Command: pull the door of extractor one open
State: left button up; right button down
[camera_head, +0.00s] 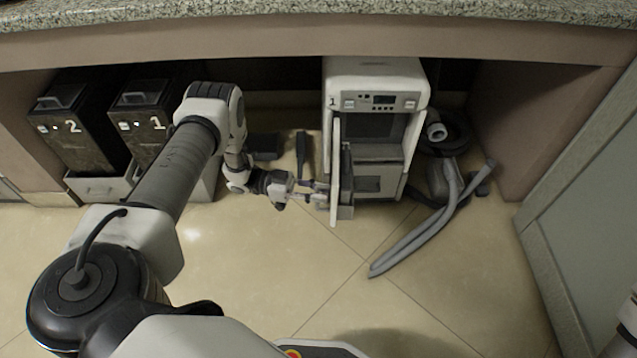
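The white machine marked 1 (374,88), which I take as extractor one, stands under the counter with a small display and buttons on its upper front. Its door (335,172) stands swung out toward me, hinged at the left and seen nearly edge-on. The dark front opening of the machine shows to the right of the door. My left gripper (319,192) is at the left, outer face of the door, low down. Its fingertips are at or very near the door. They are too small to tell if they are shut on a handle. My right gripper is out of view.
Two dark boxes marked 2 (75,140) and 1 (143,112) stand at the left under the counter (300,12). Grey hoses (425,228) lie on the floor right of the machine. A grey cabinet (590,200) bounds the right.

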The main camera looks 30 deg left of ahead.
pick_arm(q)
jog(key=shift+a, duration=0.1)
jog(key=v, duration=1.1)
jog(key=shift+a, duration=0.35)
jog(key=shift+s, duration=0.2)
